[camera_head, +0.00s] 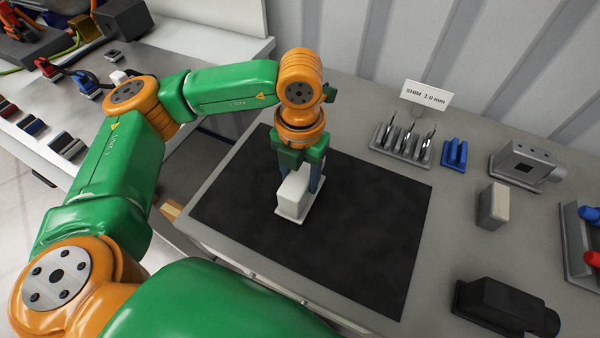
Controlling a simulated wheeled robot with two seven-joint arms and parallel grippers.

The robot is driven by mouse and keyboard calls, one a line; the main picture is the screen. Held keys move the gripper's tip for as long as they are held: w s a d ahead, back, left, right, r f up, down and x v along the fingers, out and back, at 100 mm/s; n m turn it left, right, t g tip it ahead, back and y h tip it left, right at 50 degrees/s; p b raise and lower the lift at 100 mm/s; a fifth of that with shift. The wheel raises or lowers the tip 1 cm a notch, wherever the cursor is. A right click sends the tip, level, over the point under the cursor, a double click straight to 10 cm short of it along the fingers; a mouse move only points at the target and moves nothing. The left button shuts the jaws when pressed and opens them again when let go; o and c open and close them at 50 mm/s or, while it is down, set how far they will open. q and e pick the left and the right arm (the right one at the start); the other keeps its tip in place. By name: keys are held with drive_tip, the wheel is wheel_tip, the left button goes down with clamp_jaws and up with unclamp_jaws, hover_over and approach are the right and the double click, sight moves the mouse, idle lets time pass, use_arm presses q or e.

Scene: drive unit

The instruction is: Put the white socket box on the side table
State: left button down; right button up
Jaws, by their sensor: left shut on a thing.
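The white socket box (292,195) is a small white block with a wider flange at its base. It is upright at the left part of the black mat (350,245) on the grey table (374,312). My left gripper (301,176) points down from above and is shut on the box, one blue-grey finger showing on its right side. The gripper hides the box's far side. I cannot tell whether the box's base touches the mat or is just above it. My right gripper is not in view.
Behind the mat are a rack of metal tools (404,142), blue pieces (455,153) and a "SHIM 1.0 mm" sign (427,94). To the right are a grey motor unit (524,163), a pale block (494,205) and a black motor (505,305). The mat's right part is clear.

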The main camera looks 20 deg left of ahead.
use_arm(q)
drive_tip(key=c, duration=0.7)
unclamp_jaws()
drive_tip(key=shift+f, duration=0.15)
drive_tip(key=o, duration=0.5)
drive_tip(key=shift+c, duration=0.2)
drive_tip(key=shift+r, duration=0.25)
wheel_tip(320, 180, up, 12)
drive_tip(key=shift+p, duration=0.3)
